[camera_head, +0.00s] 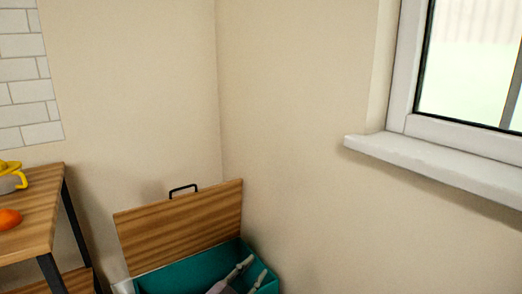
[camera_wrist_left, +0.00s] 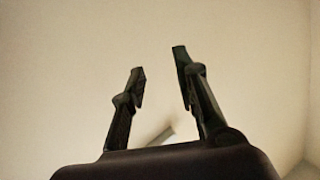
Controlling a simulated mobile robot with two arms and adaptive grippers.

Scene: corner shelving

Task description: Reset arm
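My left gripper (camera_head: 257,264) shows at the bottom edge of the head view as two pale grey fingers, apart, in front of the teal box. In the left wrist view the two dark fingers of the left gripper (camera_wrist_left: 162,60) stand apart with nothing between their tips, against a plain beige surface. The rest of the left arm is cut off by the lower edge of the head view. My right gripper is in neither view.
A teal box (camera_head: 180,277) with a raised wooden lid (camera_head: 185,225) and black handle stands in the corner. At left is a wooden table (camera_head: 38,200) with an orange fruit (camera_head: 9,219) and a yellow-handled item (camera_head: 14,180). A white window sill (camera_head: 430,160) juts out at right.

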